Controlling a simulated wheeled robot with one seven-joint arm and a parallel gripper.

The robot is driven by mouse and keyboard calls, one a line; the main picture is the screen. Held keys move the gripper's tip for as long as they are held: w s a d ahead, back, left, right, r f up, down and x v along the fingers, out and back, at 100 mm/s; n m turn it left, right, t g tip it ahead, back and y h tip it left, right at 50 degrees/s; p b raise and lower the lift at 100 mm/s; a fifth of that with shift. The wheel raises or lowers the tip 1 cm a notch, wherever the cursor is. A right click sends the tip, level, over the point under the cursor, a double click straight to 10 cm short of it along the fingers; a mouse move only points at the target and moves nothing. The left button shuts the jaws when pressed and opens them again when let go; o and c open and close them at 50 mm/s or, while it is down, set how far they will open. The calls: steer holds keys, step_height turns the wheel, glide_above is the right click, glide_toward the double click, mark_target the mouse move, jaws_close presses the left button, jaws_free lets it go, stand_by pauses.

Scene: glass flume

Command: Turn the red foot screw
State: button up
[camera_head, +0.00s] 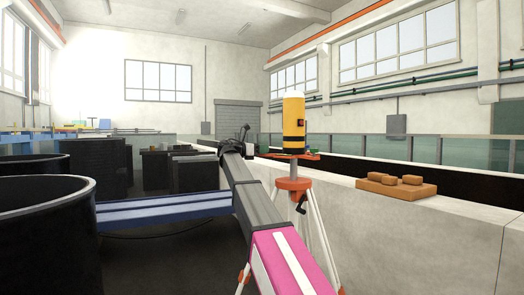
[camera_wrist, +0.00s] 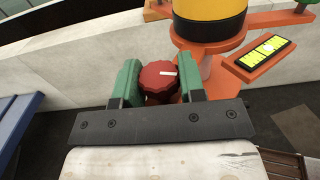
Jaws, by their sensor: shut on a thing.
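The red foot screw (camera_wrist: 160,78) is a round knob with a ridged rim and a white mark on its top. It sits below and to the left of the yellow and black instrument (camera_wrist: 210,12), on its orange base. My gripper (camera_wrist: 161,84) has green jaws on either side of the knob and is shut on it. In the head view the yellow instrument (camera_head: 293,122) stands upright on an orange tripod head (camera_head: 293,185), with the end of my arm reaching toward its left side. The screw is too small to tell there.
A yellow-faced level vial (camera_wrist: 268,49) lies on an orange arm of the base. A pale wall (camera_head: 420,215) runs along the right, with an orange board of blocks (camera_head: 396,187) on top. Black round tanks (camera_head: 45,215) stand at the left. A blue beam (camera_head: 160,210) lies behind my arm.

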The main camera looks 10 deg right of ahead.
steer(key=m+g, duration=0.2)
steer(key=g, duration=0.1)
steer(key=m+g, duration=0.2)
steer(key=g, duration=0.1)
steer(key=shift+w+h, duration=0.2)
steer(key=shift+h, duration=0.2)
steer(key=shift+s+m+g+y, duration=0.15)
steer(key=shift+m+g+y, duration=0.15)
steer(key=shift+m+g, duration=1.15)
steer(key=shift+n+g, duration=0.25)
steer(key=shift+g, duration=0.2)
steer(key=o, duration=0.9)
steer(key=shift+o, duration=0.2)
